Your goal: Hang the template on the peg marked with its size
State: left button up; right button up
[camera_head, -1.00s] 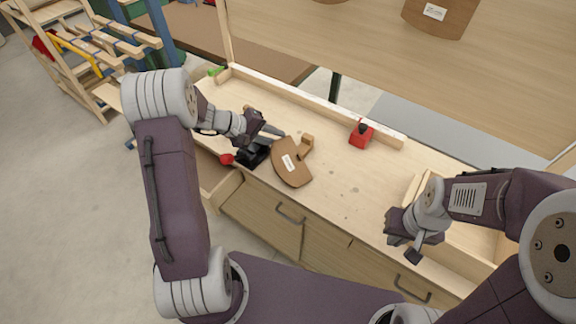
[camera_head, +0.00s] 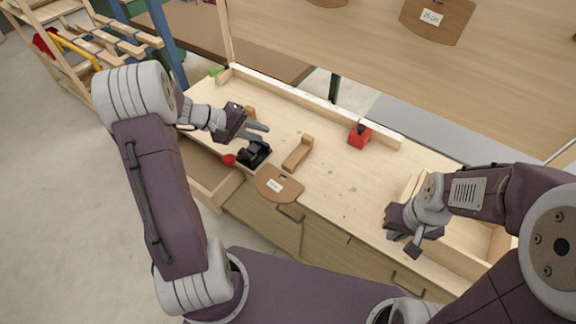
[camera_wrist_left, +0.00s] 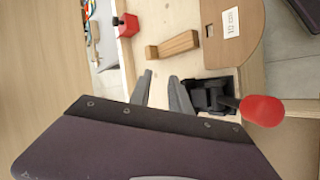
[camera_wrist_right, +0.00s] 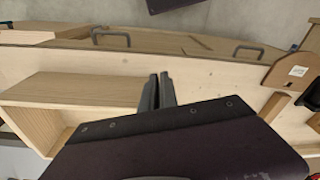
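The brown curved template (camera_head: 278,188) with a white label and a small slot lies at the worktop's front edge and partly overhangs it. It also shows in the left wrist view (camera_wrist_left: 236,50) and the right wrist view (camera_wrist_right: 283,76). My right gripper (camera_wrist_right: 159,78) is empty, fingers together, near the front right of the worktop. No peg shows clearly.
A wooden block (camera_head: 298,152) stands behind the template. A black device (camera_head: 254,153) with a red knob (camera_head: 229,160) is left of it. A red item (camera_head: 360,134) sits farther back. A labelled brown piece (camera_head: 437,20) is on the upright board (camera_head: 340,45). An open drawer is at left.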

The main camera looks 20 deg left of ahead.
pick_arm(q)
notch_tip(320, 180, up, 7)
jog(key=s+a+p, duration=0.1)
jog(key=p, duration=0.3)
jog(key=shift+s+a, duration=0.15)
jog(key=shift+a, duration=0.15)
